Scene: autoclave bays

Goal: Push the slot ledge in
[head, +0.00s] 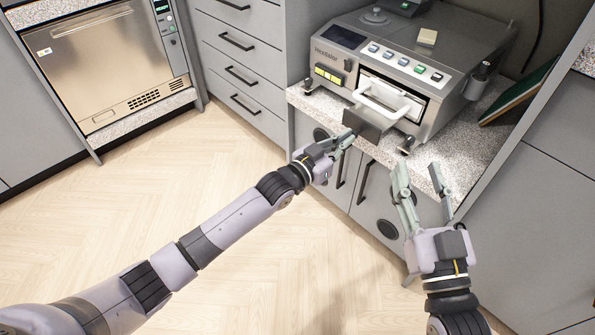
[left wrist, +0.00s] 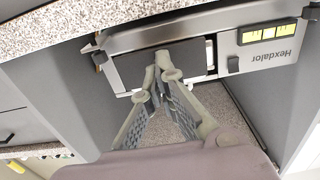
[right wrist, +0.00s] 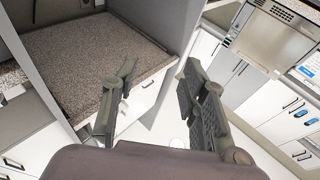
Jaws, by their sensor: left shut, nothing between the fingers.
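The tabletop autoclave (head: 400,60) stands on a speckled counter, with a white handle (head: 385,100) across its front opening. The slot ledge, a dark grey plate (head: 370,122), sticks out below that opening toward me. It also shows in the left wrist view (left wrist: 135,70), behind the fingertips. My left gripper (head: 351,137) is shut and empty, its tips at the ledge's front; I cannot tell whether they touch. My right gripper (head: 419,170) is open and empty, in front of the counter edge, to the right of the ledge.
Black knobs (head: 406,144) stand near the counter's front edge. A dark green panel (head: 520,90) leans at the right. Cabinet doors with black handles (head: 363,182) lie below the counter. A steel oven-like unit (head: 105,65) is at the far left. The wooden floor is clear.

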